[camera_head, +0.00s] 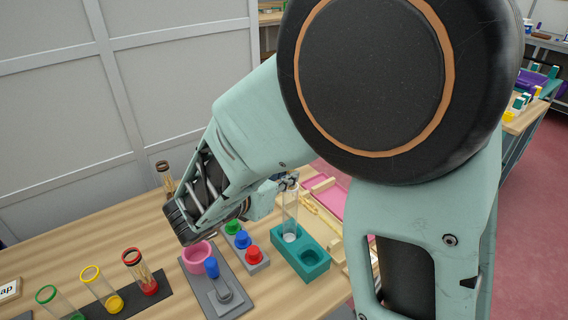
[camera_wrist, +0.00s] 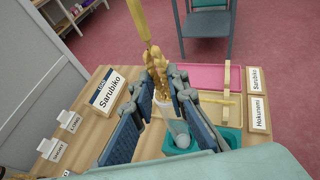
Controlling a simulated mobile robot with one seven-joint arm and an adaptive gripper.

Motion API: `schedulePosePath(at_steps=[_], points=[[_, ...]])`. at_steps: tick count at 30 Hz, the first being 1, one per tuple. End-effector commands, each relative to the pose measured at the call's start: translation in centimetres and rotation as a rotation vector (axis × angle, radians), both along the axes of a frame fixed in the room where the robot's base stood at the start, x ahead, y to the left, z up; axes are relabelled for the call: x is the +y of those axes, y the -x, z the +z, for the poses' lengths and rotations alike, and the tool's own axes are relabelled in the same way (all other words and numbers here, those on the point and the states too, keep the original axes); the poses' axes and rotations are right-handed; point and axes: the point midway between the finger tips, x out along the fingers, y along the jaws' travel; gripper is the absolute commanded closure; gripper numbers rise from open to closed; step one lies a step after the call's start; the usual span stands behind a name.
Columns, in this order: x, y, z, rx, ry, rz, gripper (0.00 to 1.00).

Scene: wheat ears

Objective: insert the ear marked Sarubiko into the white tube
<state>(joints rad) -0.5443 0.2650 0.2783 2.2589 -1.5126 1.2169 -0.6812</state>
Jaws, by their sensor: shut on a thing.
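My gripper (camera_wrist: 163,78) is shut on a tan wheat ear (camera_wrist: 157,66), its stalk pointing up and away in the wrist view. The ear's own label is not readable, so I cannot tell its name from it. A clear tube with a white base (camera_head: 290,215) stands upright in a teal block (camera_head: 313,263). In the wrist view the tube (camera_wrist: 180,133) shows below and between the fingers. In the head view my gripper (camera_head: 287,182) is close to the tube's top, partly hidden by my arm. I cannot tell whether the ear is inside the tube.
Red (camera_head: 140,272), yellow (camera_head: 101,288) and green (camera_head: 58,303) rimmed tubes stand at left. Coloured knobs (camera_head: 241,240) and a pink ring (camera_head: 196,254) are nearby. A Sarubiko sign (camera_wrist: 107,91) stands left; Sarubiko (camera_wrist: 256,80) and Hokuremi (camera_wrist: 259,114) labels lie right, by a pink tray (camera_wrist: 208,76).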

Motion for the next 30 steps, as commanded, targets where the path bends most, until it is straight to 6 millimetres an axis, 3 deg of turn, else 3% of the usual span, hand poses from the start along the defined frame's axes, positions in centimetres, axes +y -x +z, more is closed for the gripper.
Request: schedulePosePath(at_steps=[25,30], points=[[0.0,0.0,-2.7,0.001,0.001,0.000,0.96],[0.0,0.0,-2.4,0.000,0.000,0.000,0.96]])
